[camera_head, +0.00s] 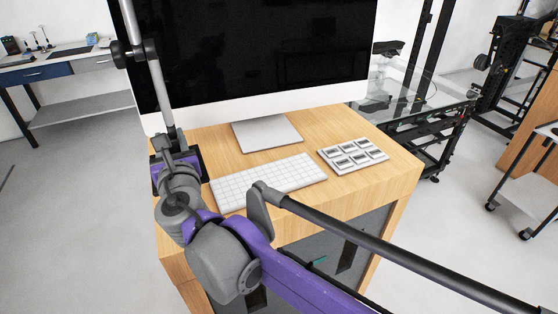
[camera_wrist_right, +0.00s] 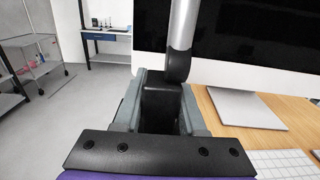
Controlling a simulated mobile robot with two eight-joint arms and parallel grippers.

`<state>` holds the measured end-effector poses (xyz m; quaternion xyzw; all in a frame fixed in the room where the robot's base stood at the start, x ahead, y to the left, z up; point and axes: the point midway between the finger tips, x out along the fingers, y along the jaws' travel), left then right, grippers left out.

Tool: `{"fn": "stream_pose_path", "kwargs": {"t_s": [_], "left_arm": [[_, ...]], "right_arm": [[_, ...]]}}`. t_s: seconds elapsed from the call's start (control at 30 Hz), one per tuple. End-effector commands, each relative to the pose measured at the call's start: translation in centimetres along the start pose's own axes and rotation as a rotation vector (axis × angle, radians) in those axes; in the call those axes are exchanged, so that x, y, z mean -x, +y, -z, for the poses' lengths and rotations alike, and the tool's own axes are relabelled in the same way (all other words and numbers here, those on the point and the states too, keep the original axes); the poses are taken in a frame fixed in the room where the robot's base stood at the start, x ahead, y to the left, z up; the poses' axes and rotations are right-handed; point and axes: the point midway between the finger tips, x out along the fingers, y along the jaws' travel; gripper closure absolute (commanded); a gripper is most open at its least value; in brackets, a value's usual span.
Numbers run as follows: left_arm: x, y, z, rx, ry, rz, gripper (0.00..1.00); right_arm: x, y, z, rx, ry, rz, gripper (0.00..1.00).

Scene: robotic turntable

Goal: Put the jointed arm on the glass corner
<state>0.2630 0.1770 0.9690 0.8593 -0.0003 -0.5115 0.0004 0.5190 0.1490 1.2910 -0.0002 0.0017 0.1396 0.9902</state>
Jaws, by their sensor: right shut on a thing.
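My right gripper (camera_head: 174,155) is shut on the lower end of the jointed arm (camera_head: 160,92), a thin grey pole with dark joints. The arm stands nearly upright in front of the left side of the monitor, and its top runs out of the head view. In the right wrist view, the gripper's fingers (camera_wrist_right: 160,105) close around its dark base block (camera_wrist_right: 160,105), and the pole (camera_wrist_right: 182,30) rises above. A glass-topped table (camera_head: 425,98) stands behind the wooden desk at the right, apart from the gripper. My left gripper is not in view.
A large monitor (camera_head: 250,50), white keyboard (camera_head: 265,182) and a pad of small keys (camera_head: 353,155) stand on the wooden desk (camera_head: 385,178). A black frame (camera_head: 500,60) stands beyond the glass table. A workbench (camera_head: 50,68) is at the far left; open floor lies between.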

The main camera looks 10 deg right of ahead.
Motion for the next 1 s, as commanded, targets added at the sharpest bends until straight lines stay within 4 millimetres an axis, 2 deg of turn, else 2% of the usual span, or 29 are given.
{"fn": "stream_pose_path", "kwargs": {"t_s": [0.23, 0.5, 0.77, 1.0], "left_arm": [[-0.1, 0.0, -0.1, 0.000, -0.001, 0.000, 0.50], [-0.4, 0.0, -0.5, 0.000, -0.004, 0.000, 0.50], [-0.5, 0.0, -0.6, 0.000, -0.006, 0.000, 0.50], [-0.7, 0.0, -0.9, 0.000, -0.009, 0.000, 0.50]], "right_arm": [[0.0, 0.0, 0.4, 0.001, -0.001, 0.001, 1.00], [0.0, 0.0, 4.6, 0.001, 0.000, 0.001, 1.00], [0.0, 0.0, 6.6, 0.002, -0.001, 0.001, 1.00], [0.0, 0.0, 9.4, 0.002, -0.001, 0.001, 1.00]]}}
